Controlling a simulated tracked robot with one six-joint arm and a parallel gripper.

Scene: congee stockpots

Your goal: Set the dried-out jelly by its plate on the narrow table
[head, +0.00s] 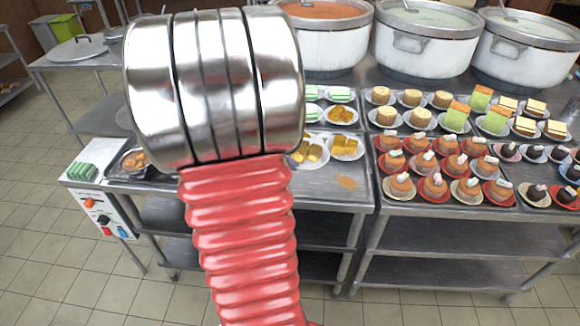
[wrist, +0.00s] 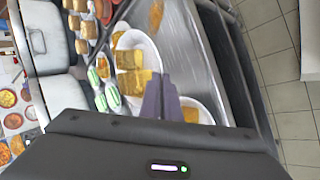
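Yellow-gold jelly pieces sit on white plates on the steel table (head: 325,190), just right of my arm in the head view. One plate (head: 343,147) is fully clear; the jelly (head: 305,152) beside it is partly hidden by my arm. I cannot tell which piece is dried out. In the wrist view, gold jelly (wrist: 130,60) lies on an oval white plate, and another piece (wrist: 190,114) lies on a second plate. My gripper (wrist: 162,76) has its dark fingers close together, over or beside these plates, with nothing visible between them. The head view hides the fingers behind my arm.
Large stockpots (head: 424,48) stand behind. Trays of cakes (head: 450,180) crowd the right table. A bowl of orange food (head: 134,160) and green pieces (head: 82,171) are at the left end, above a control box (head: 103,212).

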